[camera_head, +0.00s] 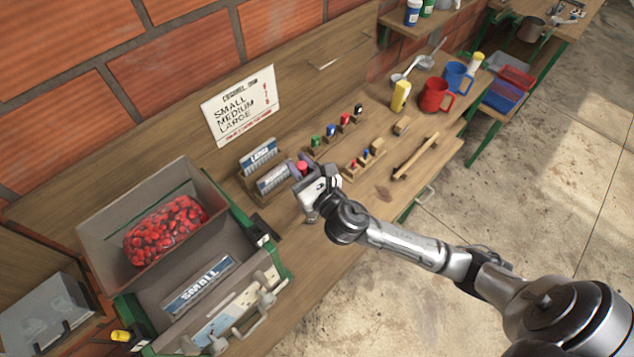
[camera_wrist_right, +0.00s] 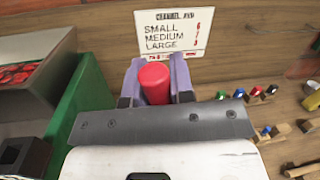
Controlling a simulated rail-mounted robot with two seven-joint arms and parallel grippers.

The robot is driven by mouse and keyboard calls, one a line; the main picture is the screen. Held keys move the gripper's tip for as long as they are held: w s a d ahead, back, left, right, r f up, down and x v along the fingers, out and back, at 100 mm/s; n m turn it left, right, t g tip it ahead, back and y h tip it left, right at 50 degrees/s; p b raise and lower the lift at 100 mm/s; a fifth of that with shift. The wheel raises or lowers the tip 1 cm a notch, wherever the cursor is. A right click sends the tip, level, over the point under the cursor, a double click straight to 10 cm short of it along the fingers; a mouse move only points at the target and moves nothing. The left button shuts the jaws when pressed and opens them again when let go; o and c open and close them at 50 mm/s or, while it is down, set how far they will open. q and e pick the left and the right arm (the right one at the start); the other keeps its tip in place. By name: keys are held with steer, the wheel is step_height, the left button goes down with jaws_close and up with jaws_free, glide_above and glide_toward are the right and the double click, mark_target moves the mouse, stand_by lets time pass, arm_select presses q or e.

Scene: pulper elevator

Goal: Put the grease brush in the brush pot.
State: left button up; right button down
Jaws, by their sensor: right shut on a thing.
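My right gripper (camera_head: 301,170) is shut on a red, round-ended thing (camera_wrist_right: 155,82), held between its purple fingers. Only the red end shows clearly, so I cannot tell whether it is the grease brush. In the head view the gripper is just right of a rack of labelled plates (camera_head: 272,178), near the bench top. I cannot pick out the brush pot for certain. A red jug (camera_head: 433,96) and a blue jug (camera_head: 457,77) stand at the bench's far end, well away from the gripper. My left gripper is out of view.
A grey hopper (camera_head: 100,232) of red fruit and a green-sided machine (camera_head: 278,268) stand at left. Small coloured pegs in wooden blocks (camera_head: 333,137), a yellow container (camera_head: 400,96) and a wooden bar (camera_head: 415,157) lie between gripper and jugs. A sign (camera_head: 240,104) is behind.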

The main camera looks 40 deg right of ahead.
steer(key=w+d+f+m+g+h+b, duration=0.2)
steer(key=w+d+f+m+h+b, duration=0.15)
steer(key=w+d+f+b, duration=1.5)
step_height(320, 180, down, 10)
steer(key=b, duration=0.3)
steer(key=shift+s+f, duration=0.25)
steer(key=shift+m+b, duration=0.25)
steer(key=shift+b, duration=0.05)
steer(key=c, duration=1)
jaws_free()
steer(key=shift+f, duration=0.1)
